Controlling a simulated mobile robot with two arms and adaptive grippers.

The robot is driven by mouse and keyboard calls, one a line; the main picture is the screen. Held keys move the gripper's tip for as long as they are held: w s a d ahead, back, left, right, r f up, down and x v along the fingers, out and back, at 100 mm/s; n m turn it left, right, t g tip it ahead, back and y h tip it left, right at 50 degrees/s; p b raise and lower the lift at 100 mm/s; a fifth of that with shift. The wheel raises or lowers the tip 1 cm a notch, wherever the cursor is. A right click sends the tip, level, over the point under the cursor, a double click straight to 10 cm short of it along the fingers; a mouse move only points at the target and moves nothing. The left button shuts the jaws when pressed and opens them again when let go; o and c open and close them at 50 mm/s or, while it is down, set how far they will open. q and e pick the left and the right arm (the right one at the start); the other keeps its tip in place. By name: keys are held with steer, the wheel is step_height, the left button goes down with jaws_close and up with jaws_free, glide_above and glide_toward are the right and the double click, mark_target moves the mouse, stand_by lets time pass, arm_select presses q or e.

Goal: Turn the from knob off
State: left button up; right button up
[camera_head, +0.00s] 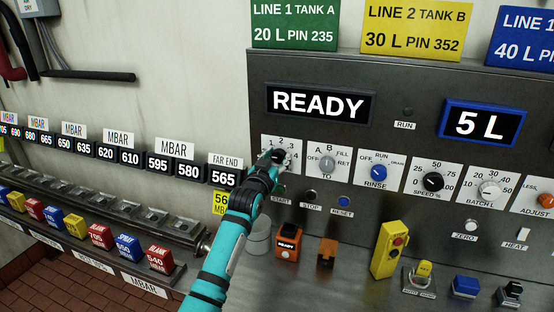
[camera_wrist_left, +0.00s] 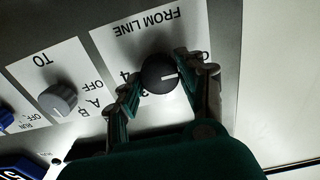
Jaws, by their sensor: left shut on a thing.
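The from knob (camera_wrist_left: 160,73) is round and black with a white pointer line, on a white plate (camera_wrist_left: 150,30) marked FROM LINE. My left gripper (camera_wrist_left: 161,88) is shut on it, one finger on each side. In this upside-down wrist view the pointer is toward the right finger. That finger partly covers a label there, so I cannot tell which mark the pointer meets. Marks 3 and 4 show below and left of the knob. In the head view my left gripper (camera_head: 274,157) hides most of the knob on its plate (camera_head: 293,143). My right gripper is out of view.
The grey TO knob (camera_head: 327,163) is close on the right, then the RINSE knob (camera_head: 379,172) and SPEED knob (camera_head: 433,182). The READY display (camera_head: 318,104) is above. An orange block (camera_head: 287,242) and a yellow button box (camera_head: 389,249) stand on the ledge below.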

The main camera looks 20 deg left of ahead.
arm_select(q)
steer(key=shift+f, duration=0.15)
steer(key=o, duration=1.1)
steer(key=shift+o, duration=0.2)
steer(key=s, duration=1.2)
steer(key=shift+a, duration=0.15)
